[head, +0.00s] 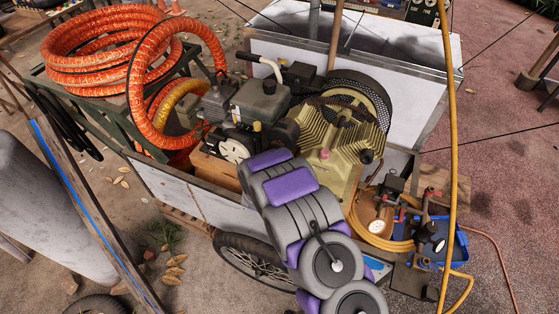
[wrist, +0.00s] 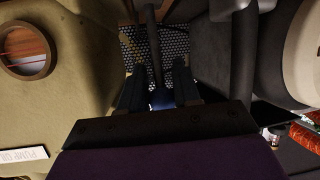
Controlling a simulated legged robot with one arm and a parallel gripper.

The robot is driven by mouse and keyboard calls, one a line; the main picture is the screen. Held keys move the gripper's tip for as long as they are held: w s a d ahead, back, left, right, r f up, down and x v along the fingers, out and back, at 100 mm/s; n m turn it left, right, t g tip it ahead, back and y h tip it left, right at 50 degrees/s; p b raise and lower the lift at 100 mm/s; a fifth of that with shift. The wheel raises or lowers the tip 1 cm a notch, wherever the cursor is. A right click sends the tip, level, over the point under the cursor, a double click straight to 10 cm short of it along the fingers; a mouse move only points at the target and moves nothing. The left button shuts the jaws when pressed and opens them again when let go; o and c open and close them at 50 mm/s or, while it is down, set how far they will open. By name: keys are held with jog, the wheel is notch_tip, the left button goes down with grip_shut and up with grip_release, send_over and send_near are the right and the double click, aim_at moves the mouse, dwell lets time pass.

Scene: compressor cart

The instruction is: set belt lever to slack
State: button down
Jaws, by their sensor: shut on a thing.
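In the wrist view my gripper (wrist: 160,72) has its two dark fingers on either side of a dark upright bar, which I take to be the belt lever (wrist: 152,38). The bar stands in front of a perforated mesh guard (wrist: 125,52), and its lower end is hidden between the fingers. In the head view my purple and grey arm reaches over the cart's near side towards the compressor (head: 335,150). My gripper and the lever's grip are hidden there behind the arm and the machinery.
In the wrist view a tan housing (wrist: 60,90) is close on the left and a dark part (wrist: 222,60) on the right. In the head view an engine (head: 258,105), orange hose (head: 95,50), yellow hose (head: 453,120) and blue tray (head: 460,245) surround the compressor.

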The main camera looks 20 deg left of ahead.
jog(key=shift+w+a+r, duration=0.1)
jog(key=shift+w+r, duration=0.2)
jog(key=shift+w+r+p, duration=0.15)
jog(key=shift+w+p, duration=0.55)
jog(key=shift+w, duration=0.25)
jog(key=c, duration=0.9)
grip_release()
jog(key=shift+f, duration=0.2)
jog(key=p+v, duration=0.1)
jog(key=v, duration=1.6)
jog(key=shift+s, duration=0.25)
jog(key=shift+w, duration=0.1)
